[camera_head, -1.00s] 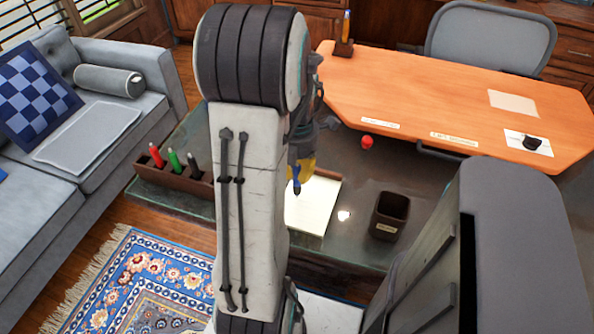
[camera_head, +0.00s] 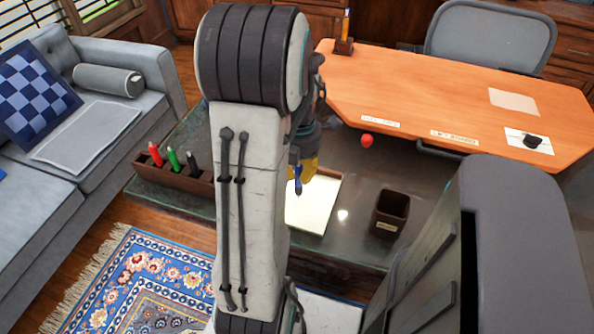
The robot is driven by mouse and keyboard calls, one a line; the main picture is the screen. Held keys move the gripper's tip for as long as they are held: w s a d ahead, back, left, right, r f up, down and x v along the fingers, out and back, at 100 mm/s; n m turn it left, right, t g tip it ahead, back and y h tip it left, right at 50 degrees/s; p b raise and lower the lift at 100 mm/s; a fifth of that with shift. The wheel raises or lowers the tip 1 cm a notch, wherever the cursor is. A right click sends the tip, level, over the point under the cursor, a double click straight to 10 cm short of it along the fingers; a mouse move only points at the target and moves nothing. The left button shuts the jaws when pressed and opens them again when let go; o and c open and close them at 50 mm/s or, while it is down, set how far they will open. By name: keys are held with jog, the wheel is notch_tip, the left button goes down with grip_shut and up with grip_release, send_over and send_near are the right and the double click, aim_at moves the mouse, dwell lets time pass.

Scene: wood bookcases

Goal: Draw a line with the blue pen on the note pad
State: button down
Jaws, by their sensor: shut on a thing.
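The note pad (camera_head: 314,208) is a cream sheet lying on the dark glass-topped table. Its left part is hidden behind my arm. My gripper (camera_head: 301,172) is partly hidden behind my arm and is shut on the blue pen (camera_head: 298,186). The pen points downward, its tip over the upper left part of the visible pad. I cannot tell whether the tip touches the paper. I see no line on the visible part of the pad.
A brown pen tray (camera_head: 150,173) with red, green and black pens stands on the glass table (camera_head: 350,168) at the left. A dark cup (camera_head: 391,212) stands right of the pad. A red object (camera_head: 367,140) lies behind. An orange desk (camera_head: 440,90) is at the back.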

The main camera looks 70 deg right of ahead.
jog(key=shift+s, duration=0.4)
jog(key=shift+s, duration=0.4)
jog(key=shift+s, duration=0.3)
jog(key=shift+s, duration=0.3)
jog(key=shift+s, duration=0.45)
jog(key=shift+s, duration=0.3)
jog(key=shift+s+f, duration=0.1)
jog(key=shift+s, duration=0.25)
jog(key=shift+w, duration=0.15)
